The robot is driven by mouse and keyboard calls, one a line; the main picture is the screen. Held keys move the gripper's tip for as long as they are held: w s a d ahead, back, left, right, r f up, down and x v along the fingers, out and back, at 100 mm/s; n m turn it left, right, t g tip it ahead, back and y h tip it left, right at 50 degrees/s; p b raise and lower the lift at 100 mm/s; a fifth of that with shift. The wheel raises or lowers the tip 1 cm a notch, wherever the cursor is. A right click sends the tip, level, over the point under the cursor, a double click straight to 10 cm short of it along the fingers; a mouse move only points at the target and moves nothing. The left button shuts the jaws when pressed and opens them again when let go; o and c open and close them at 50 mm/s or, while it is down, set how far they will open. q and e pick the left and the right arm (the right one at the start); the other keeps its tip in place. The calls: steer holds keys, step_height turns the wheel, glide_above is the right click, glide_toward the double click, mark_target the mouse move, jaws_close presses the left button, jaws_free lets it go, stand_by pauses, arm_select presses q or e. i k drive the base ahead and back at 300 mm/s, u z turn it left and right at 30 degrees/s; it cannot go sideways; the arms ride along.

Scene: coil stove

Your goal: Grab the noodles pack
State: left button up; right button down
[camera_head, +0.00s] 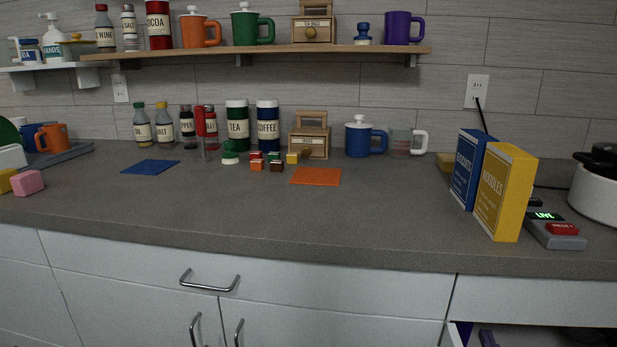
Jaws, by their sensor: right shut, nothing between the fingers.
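A grey device with a red button (562,229) and a white cooker (597,190) stand right of the pack. An orange mat (316,176) lies mid-counter; the counter (380,215) left of the boxes is clear.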

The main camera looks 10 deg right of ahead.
mark_target(508, 174)
steer(key=k, duration=1)
